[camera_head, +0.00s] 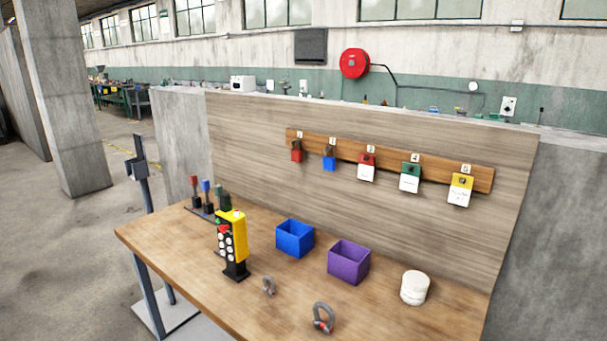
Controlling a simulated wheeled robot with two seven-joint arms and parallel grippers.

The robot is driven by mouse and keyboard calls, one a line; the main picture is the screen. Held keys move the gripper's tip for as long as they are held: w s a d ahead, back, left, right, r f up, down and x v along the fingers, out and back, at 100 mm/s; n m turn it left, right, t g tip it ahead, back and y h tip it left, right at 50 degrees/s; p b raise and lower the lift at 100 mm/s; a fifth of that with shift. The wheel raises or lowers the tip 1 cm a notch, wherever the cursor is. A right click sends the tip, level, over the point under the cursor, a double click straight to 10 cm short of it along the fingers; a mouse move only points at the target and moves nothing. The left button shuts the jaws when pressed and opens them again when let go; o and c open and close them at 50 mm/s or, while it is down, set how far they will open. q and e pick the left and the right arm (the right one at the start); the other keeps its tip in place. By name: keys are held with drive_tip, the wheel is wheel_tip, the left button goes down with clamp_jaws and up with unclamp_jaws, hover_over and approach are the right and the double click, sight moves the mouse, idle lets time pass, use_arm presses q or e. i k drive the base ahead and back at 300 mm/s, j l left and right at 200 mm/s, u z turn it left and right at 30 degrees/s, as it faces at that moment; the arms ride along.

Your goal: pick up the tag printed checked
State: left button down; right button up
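Three tags hang on the wooden rail (330,147) on the upright panel. One tag has a red top (367,168) and a white lower part, one a green top (410,177) and a white lower part, and one a yellow top (461,189) and a white lower part. Their print is too small to read, so I cannot tell which says checked. A small red item (297,154) and a small blue item (329,164) hang further left on the same rail. Neither of my grippers is in view.
The wooden table (210,290) holds a blue bin (294,238), a purple bin (348,262), a white round container (414,287), two shackles (323,318), a yellow and black control box (232,243) and several coloured items at the left. The table's front middle is mostly clear.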

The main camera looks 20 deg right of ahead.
sight(408, 180)
drive_tip(key=z, duration=1.4)
drive_tip(key=j+z, duration=0.2)
drive_tip(key=z, duration=0.25)
